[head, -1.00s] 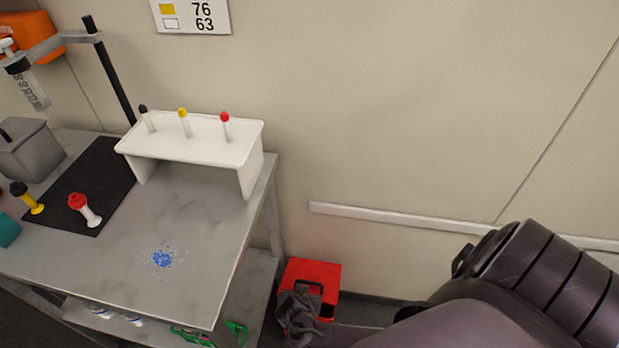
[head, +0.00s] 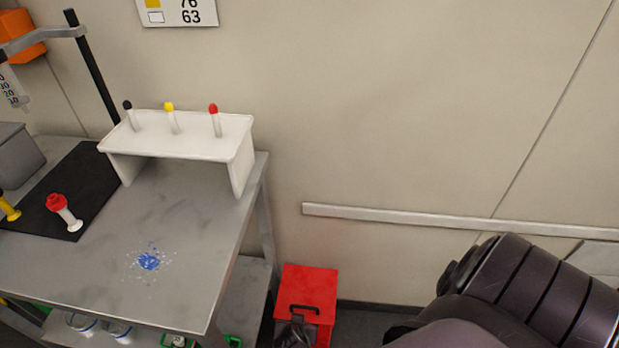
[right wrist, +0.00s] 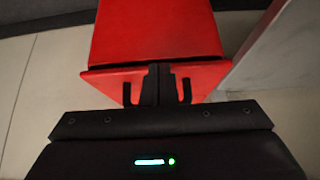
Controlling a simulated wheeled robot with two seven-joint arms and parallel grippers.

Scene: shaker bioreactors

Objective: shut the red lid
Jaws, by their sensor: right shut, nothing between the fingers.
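A red bin with a red lid (head: 312,282) stands on the floor to the right of the bench. A black handle (head: 303,309) is near the lid's front edge. The lid looks lowered over the bin, but I cannot tell whether a gap is left. In the right wrist view the lid (right wrist: 155,30) fills the top middle. My right gripper (right wrist: 156,85) is shut and empty, its fingers in front of the handle, whose two ends show on either side. I cannot tell whether they touch. A dark shape at the bin's front in the head view is cut by the frame. My left gripper is out of view.
The grey bench (head: 195,265) stands left of the bin, with a white rack (head: 180,140) and a blue spill (head: 149,261) on it. A wall rail (head: 400,217) runs behind. In the right wrist view a grey panel (right wrist: 270,55) is close on the right.

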